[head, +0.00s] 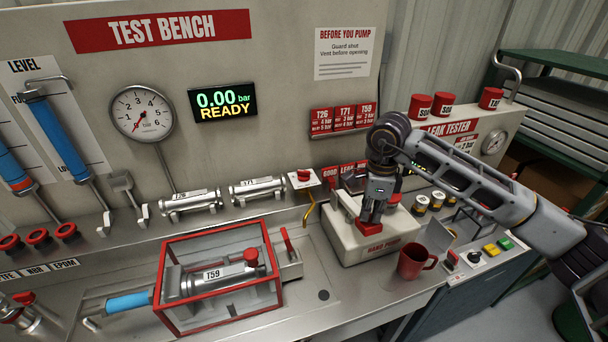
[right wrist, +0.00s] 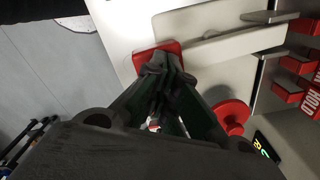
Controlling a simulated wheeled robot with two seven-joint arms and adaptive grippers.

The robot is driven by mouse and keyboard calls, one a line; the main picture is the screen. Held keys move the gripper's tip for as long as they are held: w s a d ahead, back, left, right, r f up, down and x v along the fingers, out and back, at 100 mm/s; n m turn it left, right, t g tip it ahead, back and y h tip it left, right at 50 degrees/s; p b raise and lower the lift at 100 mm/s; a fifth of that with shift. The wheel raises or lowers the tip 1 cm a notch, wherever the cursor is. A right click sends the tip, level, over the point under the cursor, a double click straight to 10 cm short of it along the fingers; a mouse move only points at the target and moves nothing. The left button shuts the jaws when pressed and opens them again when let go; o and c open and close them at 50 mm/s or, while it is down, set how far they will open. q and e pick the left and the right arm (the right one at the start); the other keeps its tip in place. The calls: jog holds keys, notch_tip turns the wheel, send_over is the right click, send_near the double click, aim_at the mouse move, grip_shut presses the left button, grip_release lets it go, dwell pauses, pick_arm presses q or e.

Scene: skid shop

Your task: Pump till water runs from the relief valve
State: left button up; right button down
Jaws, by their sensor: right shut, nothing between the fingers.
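The hand pump (head: 345,240), a pale box with a red label, stands on the bench. My right gripper (head: 369,222) points down over it, shut and empty, with its tips close to a red part of the pump; whether they touch is unclear. In the right wrist view the shut fingers (right wrist: 165,85) are beside a red pad (right wrist: 155,60) and a pale bar (right wrist: 225,48). The valve marked T59 (head: 200,288) lies inside the red-framed clear guard (head: 165,270). The display (head: 222,105) reads 0.00 bar READY. The gauge (head: 142,113) needle points near zero. My left gripper is out of view.
A red mug (head: 414,264) stands just right of the pump. A red lever (head: 287,242) is beside the guard. Two spare valves (head: 258,188) lie at the bench back. Several small jars (head: 437,200) and a button panel (head: 478,262) are to the right.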

aim_at(369, 221)
jog(key=shift+f, duration=0.1)
jog(key=shift+f+b, duration=2.4)
jog(key=shift+f, duration=0.35)
jog(key=shift+r, duration=0.1)
jog(key=shift+r+p, duration=0.45)
jog(key=shift+r, duration=0.55)
jog(key=shift+r+p, duration=0.75)
jog(key=shift+r, duration=1.25)
jog(key=shift+f, duration=0.15)
